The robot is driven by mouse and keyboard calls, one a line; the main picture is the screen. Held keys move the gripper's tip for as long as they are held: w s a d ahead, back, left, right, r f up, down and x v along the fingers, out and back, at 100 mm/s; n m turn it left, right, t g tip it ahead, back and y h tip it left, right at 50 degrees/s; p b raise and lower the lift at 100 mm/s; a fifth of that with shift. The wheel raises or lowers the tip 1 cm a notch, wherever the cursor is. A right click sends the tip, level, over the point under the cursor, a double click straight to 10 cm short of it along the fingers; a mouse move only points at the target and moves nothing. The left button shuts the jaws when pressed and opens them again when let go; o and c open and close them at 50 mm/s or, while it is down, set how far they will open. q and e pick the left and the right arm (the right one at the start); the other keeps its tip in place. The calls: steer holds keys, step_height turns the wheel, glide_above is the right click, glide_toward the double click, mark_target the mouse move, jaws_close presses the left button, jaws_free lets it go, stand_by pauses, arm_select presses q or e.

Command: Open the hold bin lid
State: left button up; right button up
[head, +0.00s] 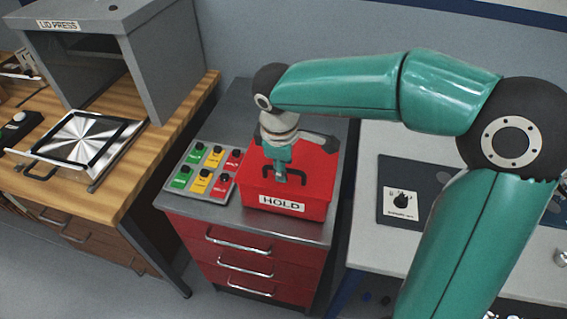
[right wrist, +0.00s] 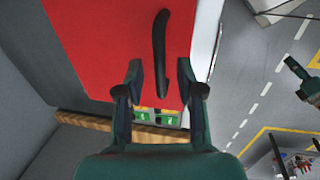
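The red hold bin (head: 275,202) stands on the grey cabinet top in the head view, with a white HOLD label on its front. Its red lid (head: 255,165) is down and carries a black bar handle (head: 292,178). The lid also fills much of the right wrist view (right wrist: 105,40). My right gripper (head: 281,178) points down over the handle. In the right wrist view my right gripper (right wrist: 159,66) is open, with the handle (right wrist: 160,40) running between and beyond its fingertips. Contact is unclear. A green part at the right edge (right wrist: 302,80) looks like my left gripper, its fingers unclear.
A button panel (head: 203,171) with green, yellow and red blocks sits just left of the bin. A grey lid press (head: 120,50) and a shiny metal plate (head: 80,140) are on the wooden bench. A white table (head: 370,222) is at right.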

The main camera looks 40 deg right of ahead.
jaws_close()
stand_by(0.5)
